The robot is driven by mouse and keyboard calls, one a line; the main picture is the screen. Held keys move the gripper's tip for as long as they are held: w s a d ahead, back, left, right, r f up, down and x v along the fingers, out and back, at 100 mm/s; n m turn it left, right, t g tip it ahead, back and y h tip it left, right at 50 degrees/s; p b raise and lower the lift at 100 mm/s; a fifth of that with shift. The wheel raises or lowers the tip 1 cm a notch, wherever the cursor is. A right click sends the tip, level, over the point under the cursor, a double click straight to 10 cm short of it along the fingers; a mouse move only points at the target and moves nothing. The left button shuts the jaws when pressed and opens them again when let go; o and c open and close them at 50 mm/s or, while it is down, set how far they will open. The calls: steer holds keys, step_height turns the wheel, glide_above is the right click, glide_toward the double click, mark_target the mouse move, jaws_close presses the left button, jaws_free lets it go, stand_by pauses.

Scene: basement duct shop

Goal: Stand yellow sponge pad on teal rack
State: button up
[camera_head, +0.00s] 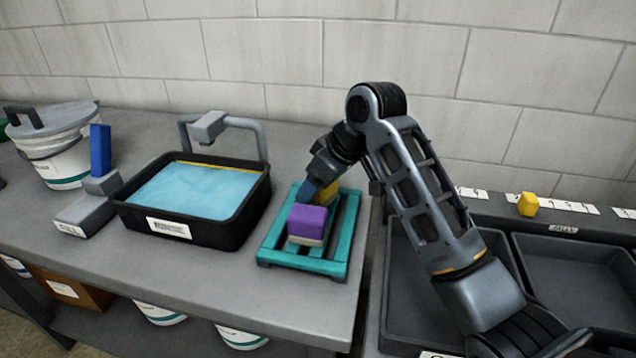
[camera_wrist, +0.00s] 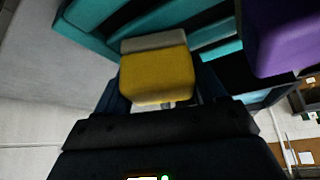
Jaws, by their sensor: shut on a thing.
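The yellow sponge pad (camera_head: 329,192) with a pale layer at its far end is between the fingers of my gripper (camera_head: 318,188), at the back part of the teal rack (camera_head: 275,238). In the wrist view the pad (camera_wrist: 157,77) points at the slats of the rack (camera_wrist: 90,40), with its pale end against or just over them; I cannot tell if it touches. My gripper (camera_wrist: 160,100) is shut on the pad. My wrist hides part of the pad in the head view.
A purple sponge pad (camera_head: 308,220) with a pale base stands on the rack's front part, close to the yellow one. A black tub (camera_head: 190,222) of blue liquid is left of the rack. Dark trays (camera_head: 580,270) and a small yellow block (camera_head: 527,204) are at right.

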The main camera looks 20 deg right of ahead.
steer(key=o, duration=0.9)
steer(key=shift+f, duration=0.1)
steer(key=shift+o, duration=0.2)
steer(key=v, duration=1.2)
steer(key=shift+p, duration=0.4)
steer(key=shift+r, duration=0.2)
